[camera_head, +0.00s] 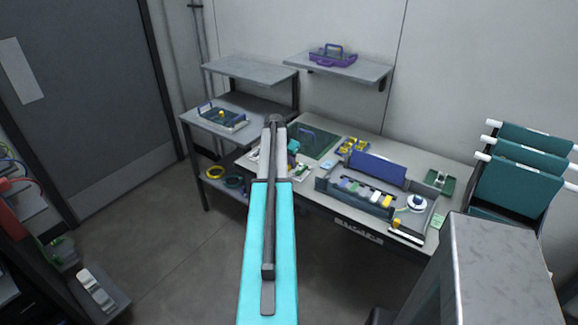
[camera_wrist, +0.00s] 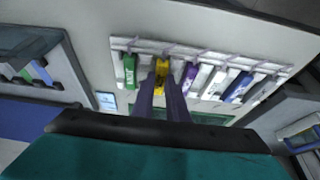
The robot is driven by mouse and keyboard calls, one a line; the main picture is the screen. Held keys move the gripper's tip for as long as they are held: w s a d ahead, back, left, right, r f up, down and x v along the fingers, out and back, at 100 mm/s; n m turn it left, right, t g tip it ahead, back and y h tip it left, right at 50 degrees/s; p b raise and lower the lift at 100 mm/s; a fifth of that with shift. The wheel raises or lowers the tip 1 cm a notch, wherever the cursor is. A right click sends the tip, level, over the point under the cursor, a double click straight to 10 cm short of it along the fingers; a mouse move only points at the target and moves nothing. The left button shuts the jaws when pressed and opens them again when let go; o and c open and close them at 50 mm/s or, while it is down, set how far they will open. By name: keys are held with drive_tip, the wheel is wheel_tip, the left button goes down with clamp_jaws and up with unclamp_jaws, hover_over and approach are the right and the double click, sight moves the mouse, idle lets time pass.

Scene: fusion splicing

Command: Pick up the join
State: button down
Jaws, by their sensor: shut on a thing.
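In the wrist view my gripper (camera_wrist: 162,84) has its two dark purple fingers close together at a small yellow piece (camera_wrist: 162,67), shut on it. The piece sits in a row on a pale rack (camera_wrist: 122,43), between a green piece (camera_wrist: 129,70) and a purple piece (camera_wrist: 188,75). No thing is clearly marked as the join, and I cannot tell whether the yellow piece is it. The fingers hide part of the piece. In the head view my cyan arm reaches over the bench and hides most of the gripper area.
The workbench (camera_head: 335,205) holds a grey tray (camera_head: 345,197) with coloured pieces, a green mat (camera_head: 316,144) and a white round reel (camera_head: 417,203). A side table (camera_head: 232,128) carries another tray. A wall shelf (camera_head: 345,68) holds a purple basket (camera_head: 333,58). The floor in front is clear.

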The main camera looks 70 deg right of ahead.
drive_tip(key=shift+r+b, duration=0.7)
drive_tip(key=shift+r, duration=0.75)
drive_tip(key=s+a+r+b, duration=0.1)
drive_tip(key=s+a+b, duration=0.1)
drive_tip(key=s+a, duration=0.2)
drive_tip(key=s+a+b, duration=0.1)
drive_tip(key=s+a, duration=0.3)
drive_tip(key=a, duration=0.5)
drive_tip(key=shift+s+a+r+b, duration=0.2)
drive_tip(key=shift+a+r+b, duration=0.15)
drive_tip(key=shift+r, duration=0.05)
drive_tip(key=shift+w, duration=0.1)
